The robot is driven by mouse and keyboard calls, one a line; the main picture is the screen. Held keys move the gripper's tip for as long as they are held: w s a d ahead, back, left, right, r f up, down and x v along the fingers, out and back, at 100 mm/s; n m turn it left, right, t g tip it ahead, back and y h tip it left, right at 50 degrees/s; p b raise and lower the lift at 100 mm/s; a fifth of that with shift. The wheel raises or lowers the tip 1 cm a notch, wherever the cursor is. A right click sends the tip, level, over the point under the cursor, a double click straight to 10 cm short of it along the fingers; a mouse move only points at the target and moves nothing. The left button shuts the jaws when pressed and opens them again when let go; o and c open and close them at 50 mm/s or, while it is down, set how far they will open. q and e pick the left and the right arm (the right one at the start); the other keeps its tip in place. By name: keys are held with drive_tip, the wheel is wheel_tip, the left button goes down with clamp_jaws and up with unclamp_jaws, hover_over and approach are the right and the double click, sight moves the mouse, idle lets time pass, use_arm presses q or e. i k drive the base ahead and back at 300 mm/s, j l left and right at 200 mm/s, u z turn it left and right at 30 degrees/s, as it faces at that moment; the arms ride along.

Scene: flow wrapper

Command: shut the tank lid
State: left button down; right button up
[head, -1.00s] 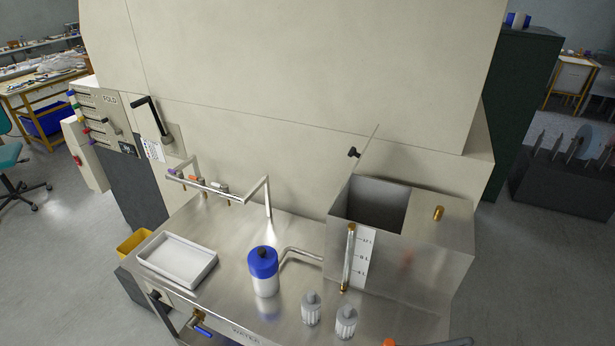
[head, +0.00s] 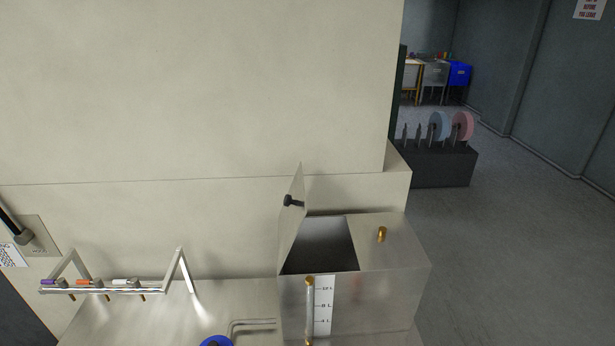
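The steel tank (head: 380,300) stands at the lower middle right of the head view, with a sight tube (head: 309,300) and a litre scale on its front. Its lid (head: 296,215) stands up, nearly upright, along the left side of the opening. A black knob (head: 291,201) sticks out from the lid's left face. The dark opening (head: 320,242) of the tank is uncovered. A brass fitting (head: 382,234) sits on the fixed right part of the top. Neither of my grippers is in view.
The blue cap (head: 216,342) of a bottle shows at the bottom edge. A beige machine wall (head: 200,90) rises behind the tank. Open floor (head: 500,250) lies to the right.

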sight(292, 214)
drive_tip(key=i+j+z, duration=0.15)
drive_tip(key=i+z, duration=0.15)
drive_tip(key=i, duration=0.2)
drive_tip(key=i+j+z, duration=0.25)
drive_tip(key=i, duration=0.2)
